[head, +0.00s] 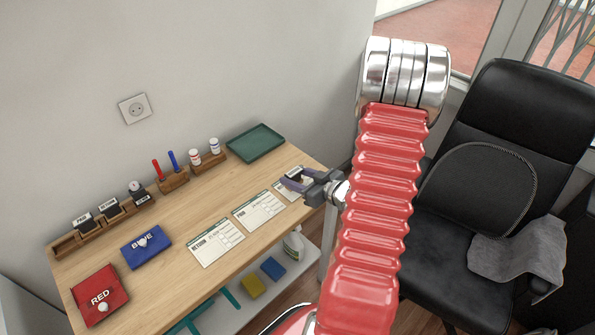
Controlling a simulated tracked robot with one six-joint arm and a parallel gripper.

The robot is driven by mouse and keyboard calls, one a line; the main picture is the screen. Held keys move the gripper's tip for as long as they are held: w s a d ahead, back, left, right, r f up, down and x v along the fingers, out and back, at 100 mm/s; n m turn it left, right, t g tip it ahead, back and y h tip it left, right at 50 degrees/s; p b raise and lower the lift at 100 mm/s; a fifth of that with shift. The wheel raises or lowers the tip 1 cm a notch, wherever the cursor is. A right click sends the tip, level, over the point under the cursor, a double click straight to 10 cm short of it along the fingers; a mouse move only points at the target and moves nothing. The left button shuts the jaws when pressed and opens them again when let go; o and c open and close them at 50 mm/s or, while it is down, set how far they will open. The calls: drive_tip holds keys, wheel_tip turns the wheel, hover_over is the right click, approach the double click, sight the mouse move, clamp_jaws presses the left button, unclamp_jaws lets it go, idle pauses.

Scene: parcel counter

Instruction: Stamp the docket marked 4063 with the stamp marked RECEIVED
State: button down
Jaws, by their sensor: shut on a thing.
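My gripper (292,183) is at the right end of the desk, shut on a dark stamp (293,172) with a pale label; the label's word is too small to read. The stamp is over or on the rightmost docket (281,188), which my gripper partly covers. I cannot tell whether they touch. Two more white dockets, a left one (215,243) and a middle one (259,211), lie flat along the front edge. No docket number is readable. A wooden rack (67,243) at the left holds several stamps and has an empty place at its left end.
A red ink pad (100,293) and a blue ink pad (146,247) sit closed at the left. Pens (173,161), small bottles (205,152) and a green tray (255,143) line the wall. A black chair (480,190) stands right. The middle of the desk (195,205) is clear.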

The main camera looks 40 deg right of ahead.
sight(296, 173)
drive_tip(key=shift+f, duration=0.85)
drive_tip(key=shift+s+f, duration=0.1)
drive_tip(key=shift+f, duration=0.2)
idle(1.3)
drive_tip(key=shift+r, duration=3)
